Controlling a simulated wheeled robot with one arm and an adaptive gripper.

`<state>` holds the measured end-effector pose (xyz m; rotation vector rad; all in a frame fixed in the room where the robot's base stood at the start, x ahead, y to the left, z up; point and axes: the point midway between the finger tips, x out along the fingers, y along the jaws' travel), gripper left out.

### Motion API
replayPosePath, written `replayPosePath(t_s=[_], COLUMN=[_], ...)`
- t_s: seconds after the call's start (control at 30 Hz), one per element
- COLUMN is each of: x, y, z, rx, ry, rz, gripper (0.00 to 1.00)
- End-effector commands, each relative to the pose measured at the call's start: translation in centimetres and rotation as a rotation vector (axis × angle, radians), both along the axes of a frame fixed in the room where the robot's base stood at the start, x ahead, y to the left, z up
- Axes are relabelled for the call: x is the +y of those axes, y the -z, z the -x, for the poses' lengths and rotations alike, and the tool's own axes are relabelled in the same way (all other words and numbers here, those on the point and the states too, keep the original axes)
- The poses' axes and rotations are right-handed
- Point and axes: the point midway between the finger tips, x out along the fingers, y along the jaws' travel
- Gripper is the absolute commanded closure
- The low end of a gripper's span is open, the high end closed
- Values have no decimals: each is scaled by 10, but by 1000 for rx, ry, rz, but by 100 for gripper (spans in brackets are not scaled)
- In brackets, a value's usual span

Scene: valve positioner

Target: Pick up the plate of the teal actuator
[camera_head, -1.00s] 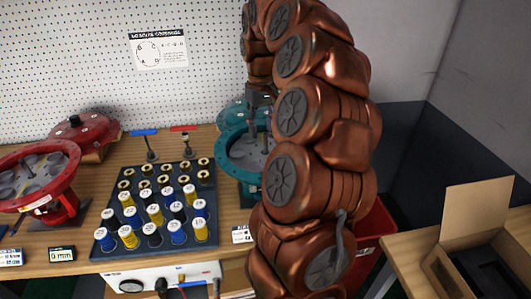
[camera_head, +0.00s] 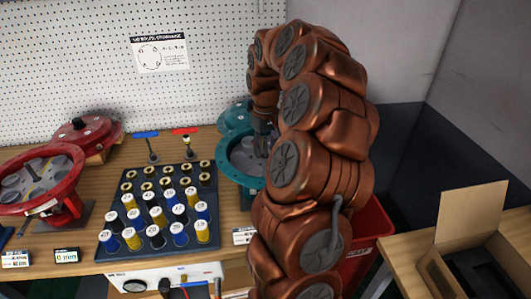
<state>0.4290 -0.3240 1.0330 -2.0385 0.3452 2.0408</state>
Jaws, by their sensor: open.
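The teal actuator (camera_head: 228,170) stands on the bench just right of the tray of plugs, its round flange facing up. A grey plate (camera_head: 243,158) shows inside its teal ring, partly hidden behind my copper arm. A second teal part (camera_head: 236,115), domed, sits behind it. My gripper (camera_head: 262,145) points down over the right part of the teal ring. Its fingertips are small and partly covered, and it appears empty. Whether the fingers touch the plate cannot be told.
A dark tray (camera_head: 113,247) of blue, yellow and black plugs sits left of the actuator. A red actuator (camera_head: 68,205) and red dome (camera_head: 85,135) are further left. A red bin (camera_head: 372,228) stands behind my arm; an open cardboard box (camera_head: 470,215) is at right.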

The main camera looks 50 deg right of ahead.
Motion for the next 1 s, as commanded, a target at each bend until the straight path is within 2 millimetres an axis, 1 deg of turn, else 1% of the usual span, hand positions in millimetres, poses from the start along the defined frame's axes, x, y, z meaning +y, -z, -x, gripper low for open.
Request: replayPosePath(t_s=[0.13,0.33,0.73,1.0], x=[1,0,0,0], y=[8,9,8,8], z=[1,0,0,0], rx=[0,-1,-1,-1], ry=[0,0,-1,-1], rz=[-2,-1,-1,-1], gripper=[57,58,100,100])
